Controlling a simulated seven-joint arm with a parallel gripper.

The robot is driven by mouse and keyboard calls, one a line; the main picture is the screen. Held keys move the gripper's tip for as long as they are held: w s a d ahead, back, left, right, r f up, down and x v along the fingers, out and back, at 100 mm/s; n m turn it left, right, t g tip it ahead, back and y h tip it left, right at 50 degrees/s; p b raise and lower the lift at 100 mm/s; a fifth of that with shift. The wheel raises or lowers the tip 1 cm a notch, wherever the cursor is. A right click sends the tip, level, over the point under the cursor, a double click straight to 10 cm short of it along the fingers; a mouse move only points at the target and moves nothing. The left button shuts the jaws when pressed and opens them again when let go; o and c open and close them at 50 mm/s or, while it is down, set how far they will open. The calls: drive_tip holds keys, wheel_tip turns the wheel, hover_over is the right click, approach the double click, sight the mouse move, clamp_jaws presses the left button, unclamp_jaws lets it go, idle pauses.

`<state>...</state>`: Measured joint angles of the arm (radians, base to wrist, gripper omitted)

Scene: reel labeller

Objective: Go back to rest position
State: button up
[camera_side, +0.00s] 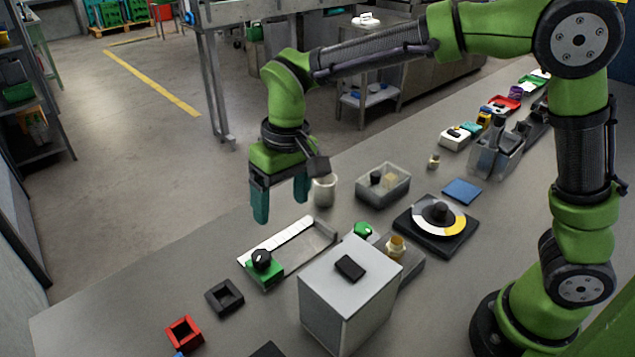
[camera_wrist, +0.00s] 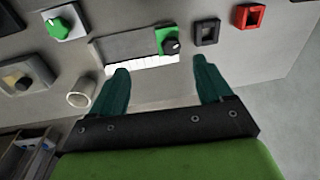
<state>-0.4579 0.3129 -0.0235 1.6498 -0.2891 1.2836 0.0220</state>
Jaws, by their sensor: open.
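In the wrist view, my gripper (camera_wrist: 162,85) also shows open and empty. Below and in front of it lies a tray with a white strip (camera_side: 287,241) and a green block with a black knob (camera_side: 263,265) at one end. The tray's white strip also shows between the fingers in the wrist view (camera_wrist: 150,65).
A white cup (camera_side: 325,191) stands just right of the fingers. A black square frame (camera_side: 224,297) and a red one (camera_side: 185,333) lie at front left.

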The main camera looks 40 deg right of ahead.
drive_tip(key=s+d+r+m+t, duration=0.2)
drive_tip(key=s+d+r+t, duration=0.1)
drive_tip(key=s+d, duration=0.4)
drive_tip(key=s+d+r+m+t+y, duration=0.1)
drive_tip(key=s+d+r+m+t, duration=0.1)
drive_tip(key=s+d, duration=0.6)
drive_tip(key=shift+s+d+r+t, duration=0.25)
drive_tip(key=shift+d+r+t, duration=0.45)
drive_tip(key=shift+t, duration=0.1)
